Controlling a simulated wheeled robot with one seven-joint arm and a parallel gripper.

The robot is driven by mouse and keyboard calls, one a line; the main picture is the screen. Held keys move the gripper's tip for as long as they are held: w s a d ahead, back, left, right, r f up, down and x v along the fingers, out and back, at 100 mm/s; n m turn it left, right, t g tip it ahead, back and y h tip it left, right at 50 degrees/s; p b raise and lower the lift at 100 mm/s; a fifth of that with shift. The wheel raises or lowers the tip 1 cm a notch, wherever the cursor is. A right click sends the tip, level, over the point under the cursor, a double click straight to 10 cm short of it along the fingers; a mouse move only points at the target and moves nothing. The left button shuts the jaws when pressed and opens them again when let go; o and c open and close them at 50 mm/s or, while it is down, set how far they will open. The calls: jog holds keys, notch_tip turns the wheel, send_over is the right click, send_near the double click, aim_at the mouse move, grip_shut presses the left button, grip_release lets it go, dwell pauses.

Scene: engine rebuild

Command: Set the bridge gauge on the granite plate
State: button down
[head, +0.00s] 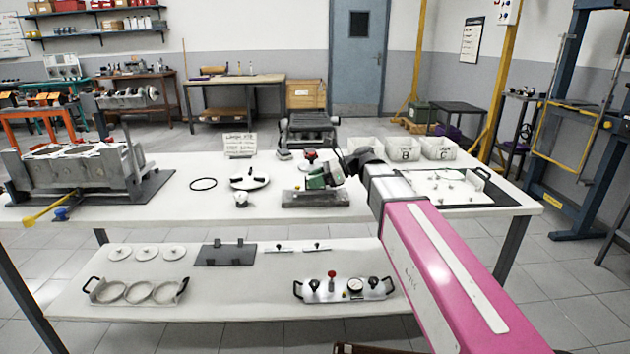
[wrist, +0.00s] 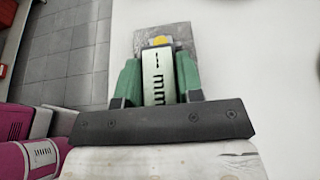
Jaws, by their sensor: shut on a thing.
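The granite plate (head: 302,199) is a dark grey speckled slab on the upper white bench top, near its front edge; its far part shows in the wrist view (wrist: 182,33). My gripper (head: 322,179) has green fingers and is low over the plate. In the wrist view, my gripper (wrist: 158,72) is shut on the bridge gauge (wrist: 158,92), a pale piece with black marks and a yellow spot at its far end. The gauge lines up over the plate. I cannot tell whether it touches the plate. In the head view the fingers mostly hide the gauge.
An engine block (head: 75,170) stands on the left of the bench. A white disc (head: 249,180) and a black ring (head: 203,184) lie left of the plate. Pale bins (head: 438,149) stand behind right, and a tray (head: 452,188) lies right. The lower shelf (head: 235,285) holds several parts.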

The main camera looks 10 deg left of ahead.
jog(key=shift+f, duration=0.1)
jog(key=c, duration=0.8)
grip_release()
jog(key=v, duration=1.2)
